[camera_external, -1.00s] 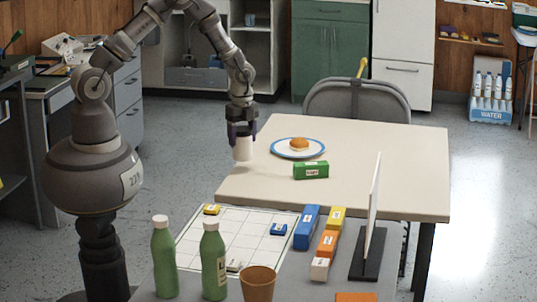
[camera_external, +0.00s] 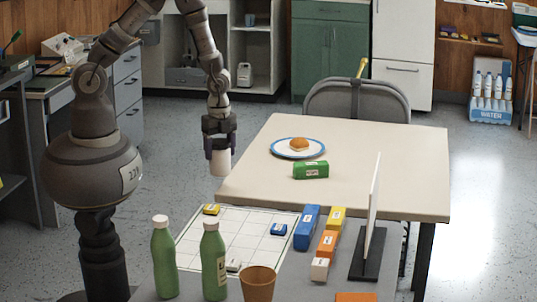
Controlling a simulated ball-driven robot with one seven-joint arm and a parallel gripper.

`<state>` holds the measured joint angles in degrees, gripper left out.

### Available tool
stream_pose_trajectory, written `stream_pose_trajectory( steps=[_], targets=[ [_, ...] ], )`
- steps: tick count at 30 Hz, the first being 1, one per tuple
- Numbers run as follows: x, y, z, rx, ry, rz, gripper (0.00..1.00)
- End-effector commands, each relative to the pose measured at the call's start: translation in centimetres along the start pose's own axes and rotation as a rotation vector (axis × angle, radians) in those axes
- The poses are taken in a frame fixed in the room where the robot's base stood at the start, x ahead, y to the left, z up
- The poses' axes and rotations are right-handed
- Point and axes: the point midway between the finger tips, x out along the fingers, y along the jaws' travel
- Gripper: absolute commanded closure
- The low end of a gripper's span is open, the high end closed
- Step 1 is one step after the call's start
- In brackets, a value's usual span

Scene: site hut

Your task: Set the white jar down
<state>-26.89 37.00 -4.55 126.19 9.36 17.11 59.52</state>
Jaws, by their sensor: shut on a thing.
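The white jar (camera_external: 220,163) is upright in my gripper (camera_external: 220,147). My gripper points down and is shut on the jar's upper part, with the jar's lower part showing below the fingers. In this view the jar appears just left of the cream table (camera_external: 420,190), near its left edge, and above the far end of the gridded board (camera_external: 246,227). No contact under the jar shows. Its exact height and depth are hard to tell.
A plate (camera_external: 284,152) with a bun and a green box (camera_external: 311,170) stand on the cream table. On the nearer grey table are green bottles (camera_external: 163,260), a brown cup (camera_external: 258,285), coloured blocks (camera_external: 307,228) and an upright white panel (camera_external: 372,215). The cream table's front left is clear.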

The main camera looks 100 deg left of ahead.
Motion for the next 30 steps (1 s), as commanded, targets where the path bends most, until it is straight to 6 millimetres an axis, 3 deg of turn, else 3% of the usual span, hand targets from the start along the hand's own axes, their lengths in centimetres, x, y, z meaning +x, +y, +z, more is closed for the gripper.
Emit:
stream_pose_trajectory(
  steps=[6,13,19,25,30],
  targets=[
    [1.1,-6.5,-2.8,0.0,0.002,-0.004,0.74],
    [1.5,-11.6,-5.0,0.0,0.001,-0.002,0.74],
    [1.9,-12.7,-5.5,0.0,0.0,0.001,0.74],
    [4.9,-12.7,-5.4,-0.001,0.0,0.0,0.74],
    [4.8,-12.7,-5.4,-0.001,0.0,-0.001,0.74]
  ],
)
